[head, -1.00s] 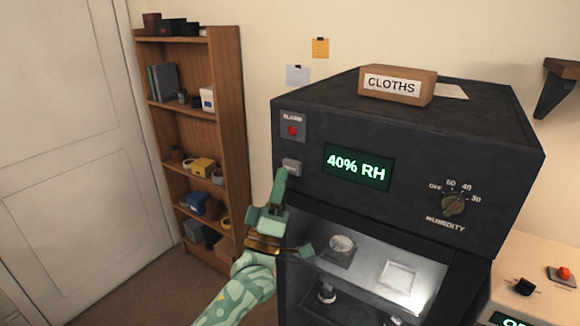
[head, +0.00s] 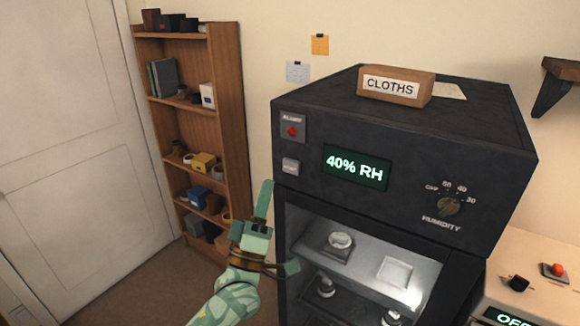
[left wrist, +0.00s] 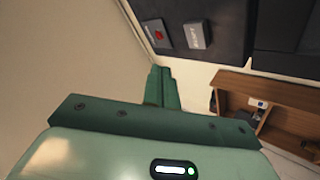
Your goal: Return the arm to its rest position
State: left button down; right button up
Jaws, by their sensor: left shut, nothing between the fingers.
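My left gripper (head: 264,203) is green and stands in front of the left edge of the dark cabinet (head: 400,133), with its fingers pointing up. It is shut and empty, and apart from the cabinet's buttons. In the left wrist view its closed fingers (left wrist: 162,88) show with nothing between them. The pale button (head: 290,166) and the red alarm button (head: 292,131) are on the cabinet front, above and to the right of the fingertips. My right gripper is not in view.
The cabinet display (head: 356,168) reads 40% RH, beside a humidity knob (head: 448,206). Lens parts sit on lit shelves behind the glass (head: 410,255). A box labelled CLOTHS (head: 396,86) is on top. A bookshelf (head: 226,130) stands behind left; a bench (head: 520,270) is at right.

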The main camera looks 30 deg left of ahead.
pick_arm(q)
jog(key=w+d+f+m+g+h, duration=0.1)
jog(key=w+f+m+g+h, duration=0.15)
jog(key=f, duration=0.45)
jog(key=w+f+m+g+h, duration=0.1)
jog(key=f+m+g, duration=0.1)
jog(key=f+m, duration=0.35)
jog(key=w+d+f+m+g+h, duration=0.1)
jog(key=f+m+g+h, duration=0.1)
jog(key=f, duration=0.6)
jog(key=s+f+m+g+y+b, duration=0.1)
jog(key=s+f+m+g+b, duration=0.15)
jog(key=f, duration=0.85)
jog(key=s+f+m+g+b, duration=0.1)
jog(key=s+f+g, duration=0.25)
jog(key=f, duration=0.85)
jog(key=s+f+m+g+b, duration=0.2)
jog(key=s+f+g, duration=0.5)
jog(key=s+f, duration=0.9)
jog(key=s+f+g+b, duration=0.1)
jog(key=s+f+g, duration=0.1)
jog(key=s+f, duration=0.3)
jog(key=s+f+m+g+y+b, duration=0.1)
jog(key=s+f, duration=0.4)
jog(key=s, duration=0.6)
jog(key=s+d+f+m+g+b, duration=0.1)
jog(key=s+f+g+b, duration=0.2)
jog(key=s, duration=0.6)
notch_tip(320, 180, down, 3)
jog(key=shift+r, duration=0.1)
